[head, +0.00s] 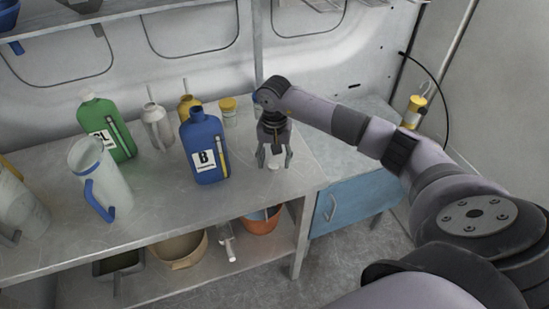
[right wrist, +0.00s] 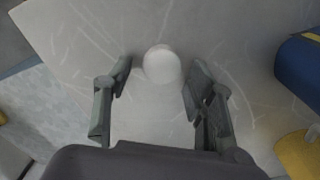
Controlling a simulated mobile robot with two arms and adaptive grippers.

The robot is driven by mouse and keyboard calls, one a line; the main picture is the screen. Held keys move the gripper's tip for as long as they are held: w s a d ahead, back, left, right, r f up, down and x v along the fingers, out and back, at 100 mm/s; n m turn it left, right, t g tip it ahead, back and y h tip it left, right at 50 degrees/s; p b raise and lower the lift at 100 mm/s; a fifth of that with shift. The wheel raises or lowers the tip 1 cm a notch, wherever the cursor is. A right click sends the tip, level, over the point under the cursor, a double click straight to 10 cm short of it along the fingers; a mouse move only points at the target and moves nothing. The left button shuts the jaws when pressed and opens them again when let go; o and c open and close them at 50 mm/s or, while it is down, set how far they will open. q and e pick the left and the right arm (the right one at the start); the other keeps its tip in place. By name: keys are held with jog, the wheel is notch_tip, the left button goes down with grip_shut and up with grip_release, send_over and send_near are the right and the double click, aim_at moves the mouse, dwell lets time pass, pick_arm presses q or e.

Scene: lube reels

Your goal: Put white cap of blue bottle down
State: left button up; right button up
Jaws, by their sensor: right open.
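The white cap (right wrist: 162,65) lies on the metal shelf top between the spread fingers of my right gripper (right wrist: 158,85) in the right wrist view. No finger appears to touch it. In the head view my right gripper (head: 274,160) points down, open, just right of the blue bottle, with the cap (head: 273,166) low between its fingers. The blue bottle (head: 205,148), labelled B, stands upright with its mouth uncapped. Its blue side (right wrist: 300,68) shows at the right edge of the right wrist view. My left gripper is not in view.
A green bottle (head: 107,130), a clear jug with blue handle (head: 100,178), a metal can (head: 157,126) and a yellow-topped jar (head: 229,111) stand on the shelf top (head: 180,215). A blue cabinet (head: 345,203) stands right. An orange bucket (head: 260,222) is below.

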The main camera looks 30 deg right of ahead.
aim_at(275, 162)
jog(key=shift+r+p, duration=0.25)
jog(key=shift+p, duration=0.05)
jog(key=shift+r+b, duration=0.3)
jog(key=shift+b, duration=0.1)
notch_tip(275, 162, up, 11)
jog(key=b, duration=0.3)
jog(key=shift+r, duration=0.15)
jog(key=shift+s, duration=0.1)
